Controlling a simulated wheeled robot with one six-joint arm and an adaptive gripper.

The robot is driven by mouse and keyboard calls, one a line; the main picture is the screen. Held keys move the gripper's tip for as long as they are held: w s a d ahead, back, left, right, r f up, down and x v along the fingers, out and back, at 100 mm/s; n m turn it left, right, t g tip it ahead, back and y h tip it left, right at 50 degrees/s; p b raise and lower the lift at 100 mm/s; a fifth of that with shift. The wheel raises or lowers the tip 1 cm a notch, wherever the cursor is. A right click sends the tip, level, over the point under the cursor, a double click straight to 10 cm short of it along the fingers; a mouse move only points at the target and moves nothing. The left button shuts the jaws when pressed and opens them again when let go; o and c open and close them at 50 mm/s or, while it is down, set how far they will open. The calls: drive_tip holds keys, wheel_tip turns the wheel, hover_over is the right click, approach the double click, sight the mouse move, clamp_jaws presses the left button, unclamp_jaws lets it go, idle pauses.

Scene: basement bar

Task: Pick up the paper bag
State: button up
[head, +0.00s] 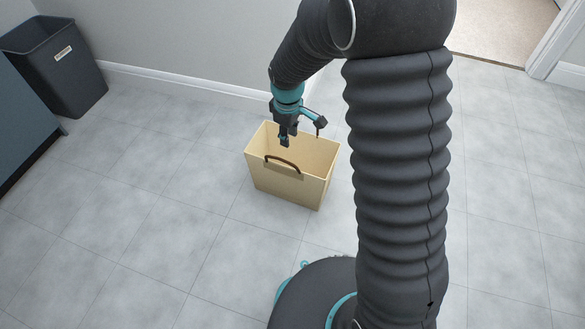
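The paper bag (283,186) is a tan, open-topped box-shaped bag standing upright on the floor, near the middle of the head view. A brown handle arches on its near side. My gripper (301,140) hangs above the bag's open top, towards its far side. Its two fingers are spread wide apart, with nothing visible between them. In this view the fingertips overlap the bag's opening; I cannot tell whether they reach below the rim or touch the bag. The far handle is not clearly visible.
A dark trash bin (62,70) with a white label stands at the upper left, beside a blue-grey cabinet (22,128). A wall with a white baseboard (180,84) runs behind the bag. A doorway opens at the upper right. The tiled floor (130,235) is clear around the bag.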

sight(300, 174)
drive_tip(key=shift+n, duration=0.7)
drive_tip(key=shift+w+a+f+b, duration=0.3)
drive_tip(key=shift+w+f, duration=0.1)
drive_tip(key=shift+f, duration=2.8)
drive_tip(key=shift+w+a+f+b, duration=0.25)
drive_tip(key=shift+w+f, duration=0.1)
drive_tip(key=shift+f, duration=2.85)
drive_tip(key=shift+w+a+f+b, duration=0.3)
drive_tip(key=shift+w+f, duration=0.1)
drive_tip(key=shift+f, duration=2.8)
clamp_jaws()
